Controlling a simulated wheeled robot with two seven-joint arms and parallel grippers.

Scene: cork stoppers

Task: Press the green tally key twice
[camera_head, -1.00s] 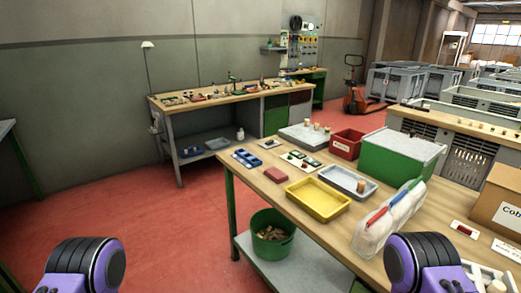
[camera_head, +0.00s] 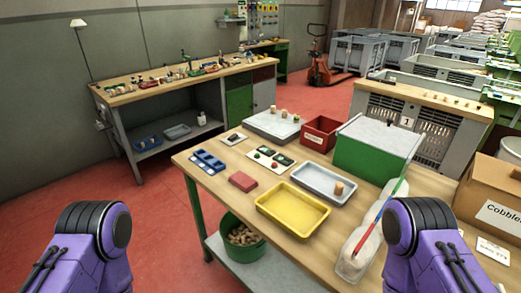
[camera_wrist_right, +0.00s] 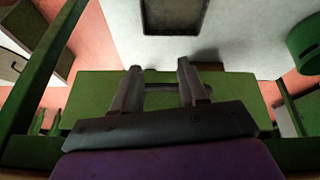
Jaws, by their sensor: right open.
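A white board (camera_head: 255,166) with small red and green round keys and dark little blocks lies on the wooden workbench (camera_head: 215,190), behind the yellow tray. The green key (camera_head: 262,154) looks tiny beside the red key (camera_head: 274,165); its exact state cannot be told. My right gripper (camera_wrist_right: 158,82) shows in the right wrist view, its two fingers apart with nothing between them, clear of the board. My left gripper is out of view; only purple arm links show at the lower corners of the head view.
Red floor is free at the left.

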